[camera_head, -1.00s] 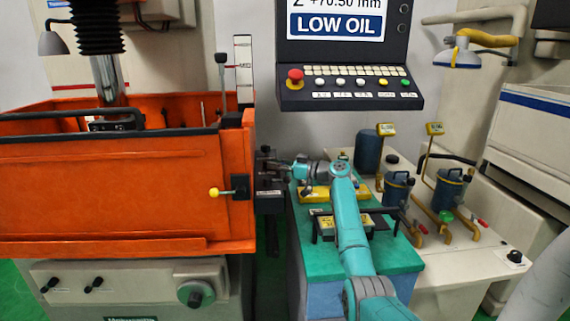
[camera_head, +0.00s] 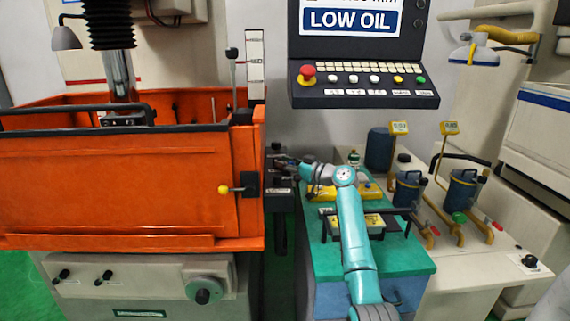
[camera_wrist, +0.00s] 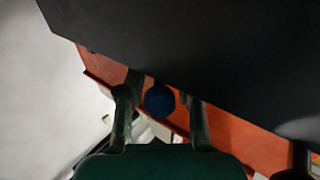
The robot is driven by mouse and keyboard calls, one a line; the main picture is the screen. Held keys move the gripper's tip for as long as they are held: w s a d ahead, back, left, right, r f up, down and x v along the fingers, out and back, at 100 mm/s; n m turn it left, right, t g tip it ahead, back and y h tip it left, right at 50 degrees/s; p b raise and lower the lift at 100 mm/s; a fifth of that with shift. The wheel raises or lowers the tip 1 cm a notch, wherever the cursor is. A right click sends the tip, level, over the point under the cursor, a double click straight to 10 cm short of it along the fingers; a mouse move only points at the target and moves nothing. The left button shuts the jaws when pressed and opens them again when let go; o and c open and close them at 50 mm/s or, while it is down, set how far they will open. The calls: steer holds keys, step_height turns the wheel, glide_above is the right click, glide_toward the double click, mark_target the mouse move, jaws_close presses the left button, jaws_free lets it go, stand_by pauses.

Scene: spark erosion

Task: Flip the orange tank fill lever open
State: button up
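The orange tank (camera_head: 120,190) fills the left of the head view. A blue ball knob (camera_wrist: 160,100) shows in the wrist view in front of the tank's orange wall; I take it for the fill lever's end, but its stem is hidden. My gripper (camera_wrist: 162,98) is open, with one finger on each side of the knob and small gaps to it. In the head view my gripper (camera_head: 283,162) is at the tank's right side, by a black box (camera_head: 281,200); the knob cannot be made out there.
A large dark panel (camera_wrist: 220,50) lies across the top of the wrist view, close to the fingers. A yellow-knobbed handle (camera_head: 224,189) is on the tank's front. A black-knobbed upright rod (camera_head: 232,54) stands at the tank's corner. A green-topped cabinet (camera_head: 375,262) is under my arm.

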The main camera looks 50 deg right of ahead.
steer(key=s, duration=0.7)
steer(key=shift+s+d, duration=0.2)
steer(key=shift+d, duration=0.2)
steer(key=shift+c, duration=0.2)
